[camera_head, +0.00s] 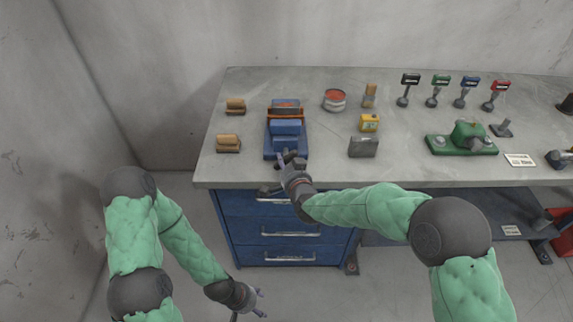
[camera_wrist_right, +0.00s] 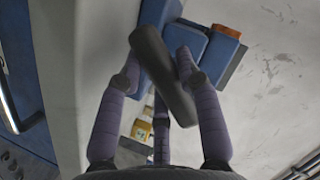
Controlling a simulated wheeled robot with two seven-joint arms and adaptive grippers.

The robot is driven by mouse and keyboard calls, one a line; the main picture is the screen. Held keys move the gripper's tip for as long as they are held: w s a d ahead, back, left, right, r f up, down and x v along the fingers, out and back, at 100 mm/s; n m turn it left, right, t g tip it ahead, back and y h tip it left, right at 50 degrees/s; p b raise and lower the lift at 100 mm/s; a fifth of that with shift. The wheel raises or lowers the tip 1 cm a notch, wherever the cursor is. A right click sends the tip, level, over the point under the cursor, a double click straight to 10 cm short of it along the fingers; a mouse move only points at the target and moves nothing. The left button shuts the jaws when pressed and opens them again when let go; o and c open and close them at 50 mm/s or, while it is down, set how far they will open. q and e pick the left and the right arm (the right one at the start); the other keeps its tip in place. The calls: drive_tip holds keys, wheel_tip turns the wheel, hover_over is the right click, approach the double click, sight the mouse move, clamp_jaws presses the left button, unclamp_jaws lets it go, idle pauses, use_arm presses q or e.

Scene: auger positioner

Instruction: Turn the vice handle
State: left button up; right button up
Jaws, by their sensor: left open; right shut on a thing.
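The blue vice (camera_head: 286,128) stands on the workbench near its front edge in the head view. In the right wrist view part of its blue body (camera_wrist_right: 187,38) shows beyond the fingers. My right gripper (camera_head: 289,163) is at the front of the vice, over the bench edge. In the right wrist view its fingers are shut on a dark grey bar, the vice handle (camera_wrist_right: 158,65), which lies slantwise between them. In the head view the handle is mostly hidden by the gripper. My left gripper (camera_head: 259,303) is open and empty, low in front of the drawers.
The grey workbench (camera_head: 215,174) has blue drawers (camera_head: 290,232) below. Wooden blocks (camera_head: 228,143) lie left of the vice. A round tin (camera_head: 334,100), a yellow box (camera_head: 369,123), a grey block (camera_head: 363,147) and a green device (camera_head: 464,138) stand to the right.

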drive_tip(key=shift+o, duration=0.2)
drive_tip(key=shift+f+m+y+b, duration=0.1)
drive_tip(key=shift+m+y+b, duration=0.35)
drive_tip(key=shift+b, duration=0.95)
drive_tip(key=o, duration=1.1)
drive_tip(key=shift+a, duration=0.1)
drive_tip(key=v, duration=1.2)
drive_tip(key=shift+a, duration=0.1)
